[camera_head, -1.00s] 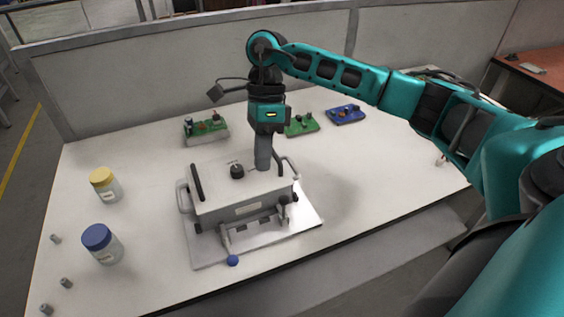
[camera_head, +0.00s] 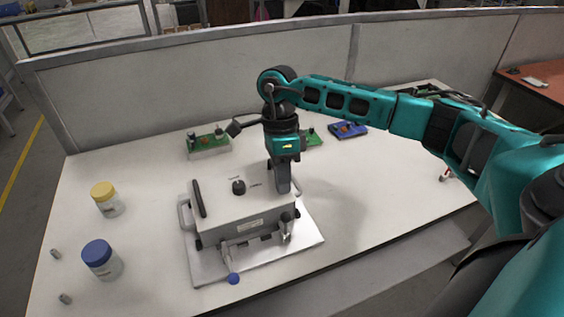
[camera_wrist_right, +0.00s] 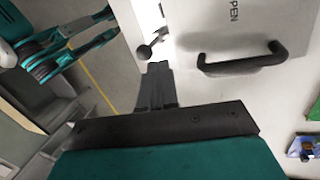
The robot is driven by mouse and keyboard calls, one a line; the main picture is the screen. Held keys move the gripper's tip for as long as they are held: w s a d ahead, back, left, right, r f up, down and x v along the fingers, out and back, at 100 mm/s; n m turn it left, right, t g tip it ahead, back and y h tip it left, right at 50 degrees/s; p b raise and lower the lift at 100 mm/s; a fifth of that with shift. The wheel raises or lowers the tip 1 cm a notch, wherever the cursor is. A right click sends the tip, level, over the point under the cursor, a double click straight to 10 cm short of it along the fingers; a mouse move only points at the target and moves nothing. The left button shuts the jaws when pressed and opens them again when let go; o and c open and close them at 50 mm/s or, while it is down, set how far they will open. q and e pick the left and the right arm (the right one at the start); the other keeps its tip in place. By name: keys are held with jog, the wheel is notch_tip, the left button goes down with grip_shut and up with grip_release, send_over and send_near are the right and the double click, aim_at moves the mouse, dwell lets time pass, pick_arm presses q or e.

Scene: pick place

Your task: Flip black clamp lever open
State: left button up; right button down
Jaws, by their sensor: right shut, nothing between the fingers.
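The grey clamp box (camera_head: 235,228) sits on a metal plate (camera_head: 209,270) on the white table. A lever with a dark ball end, which looks like the black clamp lever (camera_wrist_right: 146,51), shows just past my right fingertips in the right wrist view. In the head view it is small, at the box's front right corner. My right gripper (camera_head: 283,189) points down at the box's right side, shut and empty. It hides the right black handle, which shows in the wrist view (camera_wrist_right: 240,66).
A blue-ball lever (camera_head: 234,279) sticks out at the front. A black knob (camera_head: 239,187) and left handle (camera_head: 199,198) are on top. Yellow-lidded (camera_head: 104,192) and blue-lidded (camera_head: 98,254) jars stand left. Circuit boards (camera_head: 208,146) lie behind.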

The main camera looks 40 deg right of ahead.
jog(key=x, duration=0.4)
jog(key=shift+f, duration=0.1)
dwell(0.3)
